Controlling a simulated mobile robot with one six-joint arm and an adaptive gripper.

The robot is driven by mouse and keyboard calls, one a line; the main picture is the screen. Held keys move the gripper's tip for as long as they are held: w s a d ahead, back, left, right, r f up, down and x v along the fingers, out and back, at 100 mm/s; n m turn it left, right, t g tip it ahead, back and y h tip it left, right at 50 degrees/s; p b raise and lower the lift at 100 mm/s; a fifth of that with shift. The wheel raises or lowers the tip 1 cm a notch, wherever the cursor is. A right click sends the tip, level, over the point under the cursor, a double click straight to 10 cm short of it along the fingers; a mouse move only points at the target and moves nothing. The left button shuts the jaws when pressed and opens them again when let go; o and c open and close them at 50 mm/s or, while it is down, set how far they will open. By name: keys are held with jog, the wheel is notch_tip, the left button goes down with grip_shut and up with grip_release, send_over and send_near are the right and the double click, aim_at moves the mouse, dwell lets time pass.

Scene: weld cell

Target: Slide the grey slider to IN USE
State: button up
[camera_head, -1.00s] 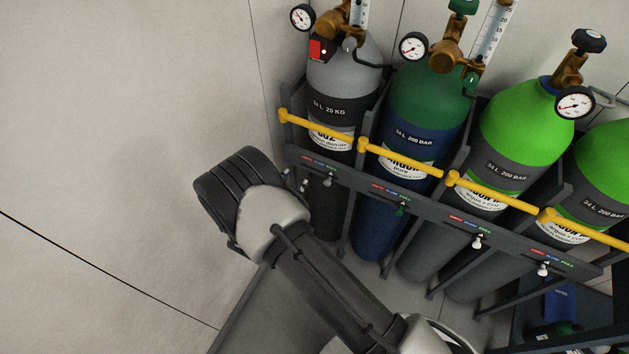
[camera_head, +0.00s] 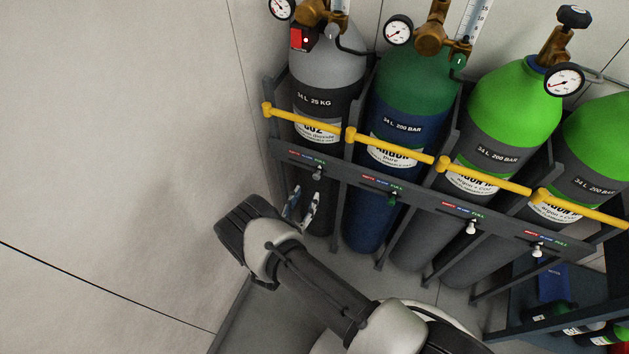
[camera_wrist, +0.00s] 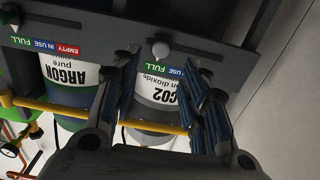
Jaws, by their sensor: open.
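The grey slider (camera_head: 318,172) is a small knob on the dark rack rail below the CO2 cylinder. It sits under the green FULL end of its EMPTY / IN USE / FULL strip (camera_head: 305,160). The wrist view shows the grey slider (camera_wrist: 160,49) upside down, beside the green end of the strip. My gripper (camera_head: 302,201) is open and empty, just below and left of the slider in the head view. In the wrist view my gripper's fingers (camera_wrist: 163,80) stand apart, with the slider a little beyond their tips and between them. Part of the strip is hidden by the fingers.
A green slider (camera_head: 393,198) and two whitish sliders (camera_head: 471,227) (camera_head: 538,250) sit further right along the rail. A yellow bar (camera_head: 395,152) runs above the rail in front of the cylinders. A bare wall (camera_head: 120,130) stands at left.

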aim_at(316, 178)
jog(key=b+x, duration=0.1)
jog(key=x, duration=0.7)
jog(key=shift+w, duration=0.1)
jog(key=shift+f, duration=0.1)
grip_shut()
dwell(0.4)
